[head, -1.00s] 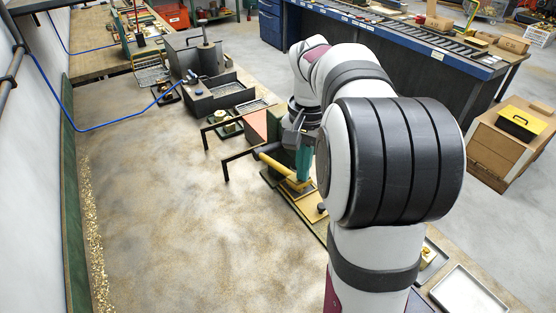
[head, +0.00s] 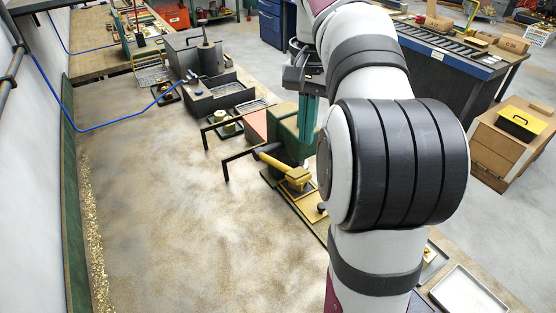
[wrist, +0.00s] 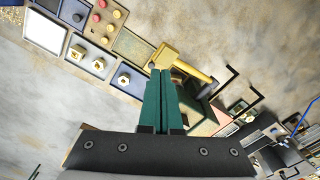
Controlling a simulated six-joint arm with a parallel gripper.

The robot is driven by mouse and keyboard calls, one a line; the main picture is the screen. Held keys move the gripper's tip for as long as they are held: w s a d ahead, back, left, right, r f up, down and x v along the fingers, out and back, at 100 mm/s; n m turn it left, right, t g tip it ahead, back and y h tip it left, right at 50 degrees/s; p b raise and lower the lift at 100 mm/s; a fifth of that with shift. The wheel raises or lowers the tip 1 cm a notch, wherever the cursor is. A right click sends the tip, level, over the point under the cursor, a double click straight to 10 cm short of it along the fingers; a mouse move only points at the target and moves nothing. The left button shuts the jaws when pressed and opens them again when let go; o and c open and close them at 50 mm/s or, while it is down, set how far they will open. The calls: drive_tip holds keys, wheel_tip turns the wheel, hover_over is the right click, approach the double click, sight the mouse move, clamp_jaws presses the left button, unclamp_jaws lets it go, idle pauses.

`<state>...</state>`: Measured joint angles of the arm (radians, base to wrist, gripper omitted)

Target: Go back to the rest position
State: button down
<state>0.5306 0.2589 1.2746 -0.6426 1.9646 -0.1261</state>
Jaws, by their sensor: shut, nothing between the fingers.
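I cannot tell the exact gap between fingertips and fixture. My upper arm links hide part of the bench's right side in the head view.
The workbench (head: 190,200) is largely clear on the left. A dark grey box machine (head: 190,55) stands farther back. Black bar handles (head: 238,160) stick out near the fixture. Trays with knobs and brass parts (wrist: 97,65) line the edge. A blue hose (head: 100,128) crosses the back left.

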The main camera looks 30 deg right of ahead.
drive_tip(key=shift+r, duration=0.1)
idle(0.3)
drive_tip(key=s+a+f+n, duration=0.3)
drive_tip(key=s+a, duration=0.3)
drive_tip(key=a, duration=0.6)
drive_tip(key=s+a+f+n+y, duration=0.1)
drive_tip(key=s+a+f+n, duration=0.2)
drive_tip(key=s+a+f, duration=0.8)
drive_tip(key=s, duration=0.3)
drive_tip(key=shift+s+y, duration=0.2)
drive_tip(key=shift+y, duration=0.2)
